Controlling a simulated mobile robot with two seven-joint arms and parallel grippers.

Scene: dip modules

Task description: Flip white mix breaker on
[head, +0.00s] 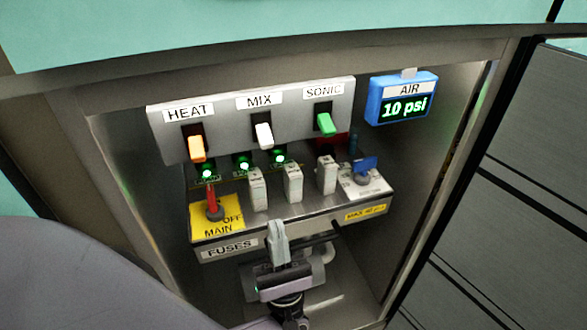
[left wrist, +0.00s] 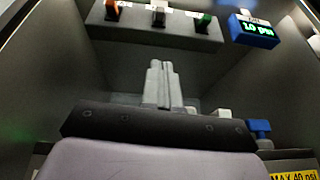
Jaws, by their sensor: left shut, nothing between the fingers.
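The white mix breaker (head: 264,135) is a small white lever in a dark slot under the MIX label (head: 260,100). It sits between the orange HEAT lever (head: 197,148) and the green SONIC lever (head: 326,124). In the head view all three levers point downward from their slots. My left gripper (head: 279,232) is shut and empty, below the breaker and in front of the fuse box edge. In the left wrist view its closed fingers (left wrist: 161,84) point up toward the panel, apart from the white lever (left wrist: 158,17). My right gripper is out of view.
Below the levers, a shelf holds a red main handle (head: 212,205), several white fuses (head: 293,183) and a blue valve (head: 365,168). A blue AIR gauge (head: 403,105) reads 10 psi at the right. Cabinet walls enclose both sides.

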